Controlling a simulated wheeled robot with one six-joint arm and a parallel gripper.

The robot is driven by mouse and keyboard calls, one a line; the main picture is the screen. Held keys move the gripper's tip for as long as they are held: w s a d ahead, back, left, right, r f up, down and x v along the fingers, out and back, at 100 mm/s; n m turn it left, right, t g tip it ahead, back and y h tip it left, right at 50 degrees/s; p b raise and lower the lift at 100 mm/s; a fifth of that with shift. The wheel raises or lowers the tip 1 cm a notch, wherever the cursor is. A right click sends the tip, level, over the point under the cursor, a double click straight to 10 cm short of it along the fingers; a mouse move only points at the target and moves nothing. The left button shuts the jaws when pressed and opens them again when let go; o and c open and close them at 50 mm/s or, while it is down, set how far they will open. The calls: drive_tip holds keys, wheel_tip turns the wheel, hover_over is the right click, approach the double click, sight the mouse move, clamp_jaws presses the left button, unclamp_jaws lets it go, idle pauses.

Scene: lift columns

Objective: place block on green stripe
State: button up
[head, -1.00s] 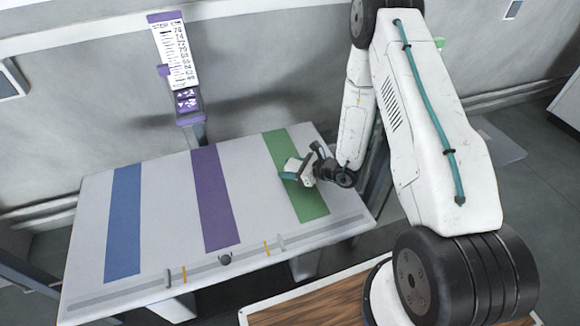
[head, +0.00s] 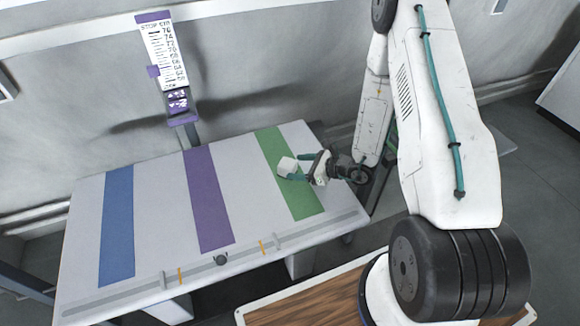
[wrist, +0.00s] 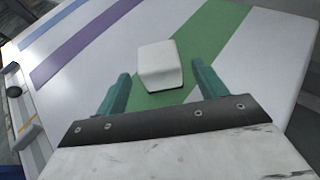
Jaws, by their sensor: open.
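The white block (head: 287,165) sits on the green stripe (head: 273,147) of the light table. In the wrist view the block (wrist: 160,64) lies just ahead of the teal fingertips, with green stripe (wrist: 212,30) showing behind it and in front of it. Its left part reaches over or near the stripe's edge. My gripper (head: 297,170) is low over the stripe at the right. In the wrist view my gripper (wrist: 158,82) is open, with its two fingers apart and a gap between the block and each finger.
A purple stripe (head: 208,200) and a blue stripe (head: 117,225) cross the table (head: 160,200) to the left. A slotted rail with a dark knob (head: 221,259) runs along the front edge. A scale post (head: 165,60) stands behind the table.

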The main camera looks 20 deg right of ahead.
drive_tip(key=shift+s+d+r, duration=0.15)
drive_tip(key=shift+s+d, duration=0.15)
drive_tip(key=s+a+r+n+g+y, duration=0.1)
drive_tip(key=a+r+n+g+y, duration=0.2)
drive_tip(key=r, duration=0.4)
drive_tip(key=a+r+n+g, duration=0.1)
drive_tip(key=a+r+n, duration=0.25)
drive_tip(key=r, duration=0.45)
drive_tip(key=s+a+r+n+g, duration=0.4)
drive_tip(key=s+r+n+g, duration=0.2)
drive_tip(key=s+r+n, duration=0.55)
drive_tip(key=s+d+r+n+t+h, duration=0.1)
drive_tip(key=s+d+r+n+h, duration=0.3)
drive_tip(key=s+r+h, duration=0.2)
drive_tip(key=s+d+r+n+h, duration=0.5)
drive_tip(key=s+r+h, duration=0.1)
drive_tip(key=s, duration=0.4)
drive_tip(key=shift+s+d+r+t+h, duration=0.3)
drive_tip(key=shift+r+t, duration=0.1)
drive_tip(key=shift+r, duration=0.1)
